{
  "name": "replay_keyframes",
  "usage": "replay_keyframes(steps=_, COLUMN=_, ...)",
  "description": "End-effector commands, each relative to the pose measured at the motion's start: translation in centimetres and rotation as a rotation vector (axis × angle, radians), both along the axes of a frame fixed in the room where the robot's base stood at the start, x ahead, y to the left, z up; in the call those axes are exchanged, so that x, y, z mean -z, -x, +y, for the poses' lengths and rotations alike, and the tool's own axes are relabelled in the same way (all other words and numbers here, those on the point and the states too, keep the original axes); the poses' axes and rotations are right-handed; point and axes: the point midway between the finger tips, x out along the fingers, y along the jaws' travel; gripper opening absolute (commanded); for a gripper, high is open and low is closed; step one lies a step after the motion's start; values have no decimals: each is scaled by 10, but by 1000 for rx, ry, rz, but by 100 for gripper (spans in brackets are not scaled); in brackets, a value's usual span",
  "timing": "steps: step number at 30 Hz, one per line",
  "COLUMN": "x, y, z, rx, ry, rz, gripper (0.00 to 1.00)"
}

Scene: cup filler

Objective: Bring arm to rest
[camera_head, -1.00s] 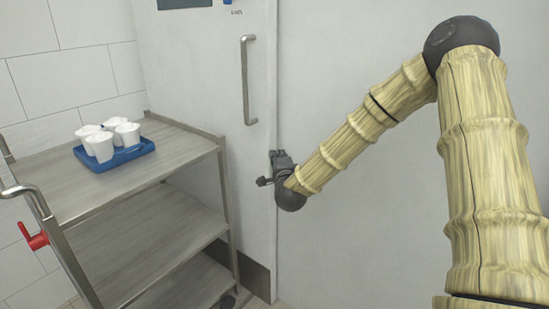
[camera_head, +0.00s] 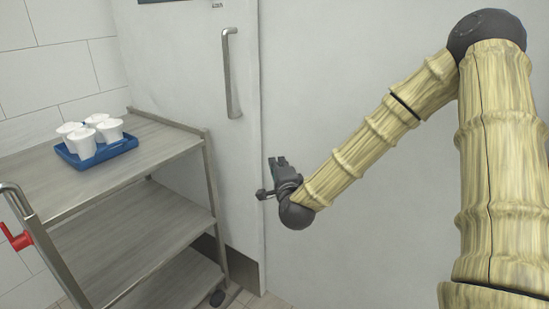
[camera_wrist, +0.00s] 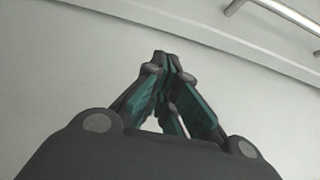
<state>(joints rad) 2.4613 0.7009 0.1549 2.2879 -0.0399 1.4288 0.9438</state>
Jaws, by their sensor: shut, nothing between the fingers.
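My gripper (camera_head: 276,163) is at the end of my arm, in the middle of the head view, in front of the white door and wall. The arm reaches down and to the left from its dark elbow. In the wrist view, the gripper's fingers (camera_wrist: 165,62) come together at their tips with nothing between them. The gripper is clear of the trolley and the cups.
A grey trolley (camera_head: 165,149) with several shelves stands at the left. A blue tray (camera_head: 117,150) on its top holds several white cups (camera_head: 110,130). The white door (camera_head: 180,70) has a vertical metal handle (camera_head: 229,75). A red lever (camera_head: 17,238) is at the far left.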

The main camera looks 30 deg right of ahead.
Motion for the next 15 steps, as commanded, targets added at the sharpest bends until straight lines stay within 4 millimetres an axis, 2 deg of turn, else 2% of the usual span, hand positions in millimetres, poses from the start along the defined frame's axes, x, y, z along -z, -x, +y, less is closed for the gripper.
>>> replay_keyframes(steps=6, x=1, y=17, z=6, rx=-1, ry=1, rz=1, gripper=0)
replay_keyframes(steps=12, x=1, y=20, z=7, rx=-2, ry=2, rz=3, gripper=0)
replay_keyframes(steps=15, x=11, y=21, z=12, rx=-14, ry=20, rz=29, gripper=0)
